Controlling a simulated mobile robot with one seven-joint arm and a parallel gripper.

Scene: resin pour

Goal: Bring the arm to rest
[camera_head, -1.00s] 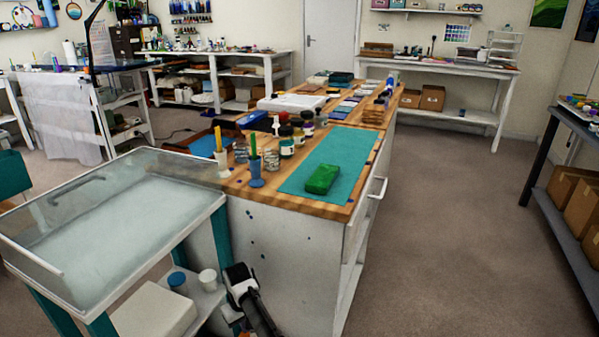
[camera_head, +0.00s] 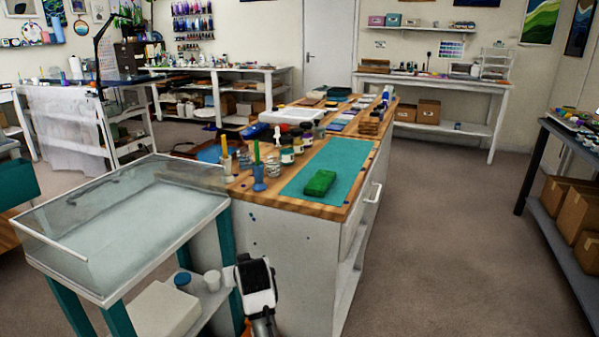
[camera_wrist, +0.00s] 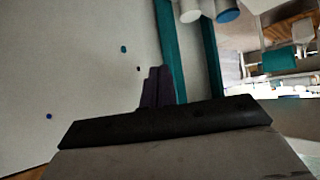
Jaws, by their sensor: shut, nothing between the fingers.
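My arm (camera_head: 257,285) shows at the bottom of the head view, low in front of the white cabinet's end. It is folded near the cart's right leg. My gripper (camera_wrist: 157,86) shows in the wrist view as dark fingers, shut together with nothing between them. The fingers lie in front of the pale cabinet panel (camera_wrist: 80,70) and beside a teal cart leg (camera_wrist: 174,60). In the head view the fingertips cannot be made out.
The wood-topped bench (camera_head: 310,208) holds a teal mat (camera_head: 335,165), a green block (camera_head: 319,183) and jars. Open floor (camera_head: 440,230) lies to the right; a dark shelf (camera_head: 570,250) stands beyond.

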